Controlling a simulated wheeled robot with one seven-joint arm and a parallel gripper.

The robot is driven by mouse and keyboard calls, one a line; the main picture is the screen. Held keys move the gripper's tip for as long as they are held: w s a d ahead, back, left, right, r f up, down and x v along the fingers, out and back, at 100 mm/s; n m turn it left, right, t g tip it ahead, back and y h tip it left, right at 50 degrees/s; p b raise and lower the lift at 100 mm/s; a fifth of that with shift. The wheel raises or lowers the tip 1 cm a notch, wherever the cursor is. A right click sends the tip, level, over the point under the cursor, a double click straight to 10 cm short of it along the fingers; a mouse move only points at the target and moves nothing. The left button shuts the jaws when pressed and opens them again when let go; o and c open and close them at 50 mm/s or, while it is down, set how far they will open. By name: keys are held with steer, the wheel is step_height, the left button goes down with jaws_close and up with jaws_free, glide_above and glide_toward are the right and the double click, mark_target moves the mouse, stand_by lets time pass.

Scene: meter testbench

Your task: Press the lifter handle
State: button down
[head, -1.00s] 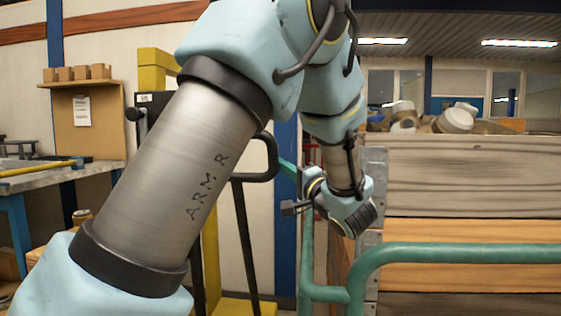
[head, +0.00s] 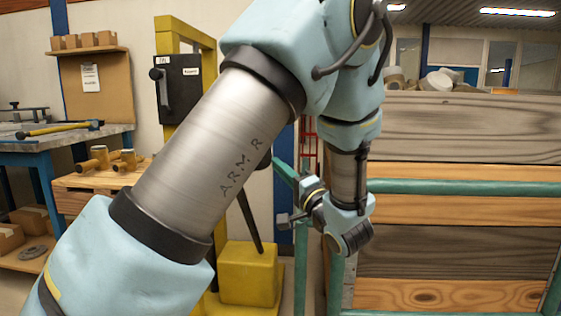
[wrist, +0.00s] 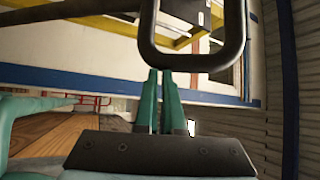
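The lifter handle (wrist: 200,63) is a black rounded loop that hangs across the upper middle of the wrist view. In the head view my arm hides most of the loop. Its dark rod (head: 251,222) slants down to a yellow block (head: 248,272). My gripper (head: 276,161) has green fingers pointing up and left toward the handle. In the wrist view the fingers (wrist: 160,72) are close together with only a thin gap and nothing seen between them. Their tips are at the loop's lower bar; I cannot tell whether they touch it.
Green rails (head: 450,186) and a wooden-plank crate (head: 460,128) stand close on the right. A yellow frame (head: 209,60) with a black box (head: 178,85) stands behind my arm. A blue-legged workbench (head: 60,145) and a wooden crate (head: 82,182) are at the left.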

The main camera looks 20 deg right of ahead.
steer(key=shift+w+a+n+y, duration=0.15)
steer(key=shift+a+y, duration=0.1)
steer(key=shift+a, duration=0.15)
steer(key=shift+w+a+n+y, duration=0.15)
steer(key=shift+a+y, duration=0.1)
steer(key=shift+a, duration=0.15)
steer(key=shift+s, duration=0.1)
steer(key=s+d+f+h, duration=0.1)
steer(key=s+d+f, duration=0.2)
steer(key=s, duration=0.7)
steer(key=shift+s+d+p, duration=0.15)
steer(key=shift+d+p, duration=0.15)
steer(key=shift+d, duration=0.3)
steer(key=shift+f, duration=0.1)
